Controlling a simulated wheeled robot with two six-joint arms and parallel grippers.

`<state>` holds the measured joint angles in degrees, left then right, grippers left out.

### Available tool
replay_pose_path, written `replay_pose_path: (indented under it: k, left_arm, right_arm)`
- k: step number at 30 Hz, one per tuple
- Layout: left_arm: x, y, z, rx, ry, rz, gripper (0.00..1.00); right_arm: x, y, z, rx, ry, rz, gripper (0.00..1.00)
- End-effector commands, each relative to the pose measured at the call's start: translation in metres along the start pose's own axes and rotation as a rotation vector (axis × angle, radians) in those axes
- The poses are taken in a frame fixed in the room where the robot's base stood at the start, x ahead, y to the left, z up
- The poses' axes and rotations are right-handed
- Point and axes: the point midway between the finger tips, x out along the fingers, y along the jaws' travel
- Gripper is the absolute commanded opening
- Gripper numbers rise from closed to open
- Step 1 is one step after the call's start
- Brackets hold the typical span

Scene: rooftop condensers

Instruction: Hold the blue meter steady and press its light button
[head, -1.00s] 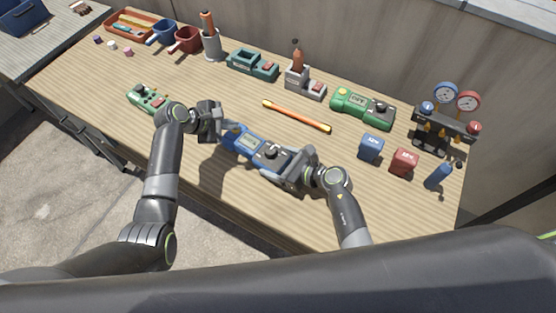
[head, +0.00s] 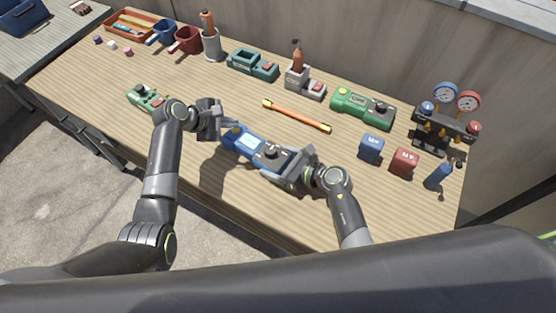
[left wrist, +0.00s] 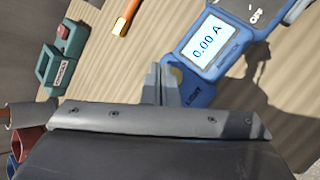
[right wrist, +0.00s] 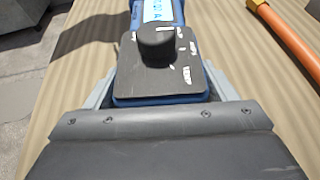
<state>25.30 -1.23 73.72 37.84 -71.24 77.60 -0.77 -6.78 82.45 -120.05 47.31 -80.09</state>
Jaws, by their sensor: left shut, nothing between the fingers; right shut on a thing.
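The blue meter (head: 240,137) lies face up above the table's near middle. My left gripper (head: 222,122) is shut and empty by the screen end. In the left wrist view its fingertips (left wrist: 163,82) are beside the round yellowish button (left wrist: 176,74) near the LIGHT label; I cannot tell whether they touch it.
A green meter (head: 362,108), an orange-yellow rod (head: 296,116), blue box (head: 371,147) and red box (head: 404,161) lie beyond and right. A gauge manifold (head: 443,130) stands at the right end. A small green device (head: 146,97) is left of my left gripper.

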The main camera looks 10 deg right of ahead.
Motion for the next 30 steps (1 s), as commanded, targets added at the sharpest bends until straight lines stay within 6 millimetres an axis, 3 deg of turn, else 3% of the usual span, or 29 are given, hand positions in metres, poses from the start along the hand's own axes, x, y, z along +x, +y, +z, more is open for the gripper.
replay_pose_path:
  k: [5, 21, 30]
  left_arm:
    - [-0.003, 0.003, 0.002, 0.001, 0.0, 0.0, 0.0]
    - [-0.039, 0.029, 0.028, 0.002, 0.0, 0.001, 0.0]
    - [-0.042, 0.03, 0.03, 0.0, 0.0, 0.0, 0.0]
  right_arm:
    - [0.0, 0.0, 0.0, -0.001, 0.0, -0.001, 0.41]
    - [0.0, 0.0, 0.0, -0.001, 0.0, -0.001, 0.41]
    - [0.0, 0.0, 0.0, -0.001, 0.0, -0.001, 0.41]
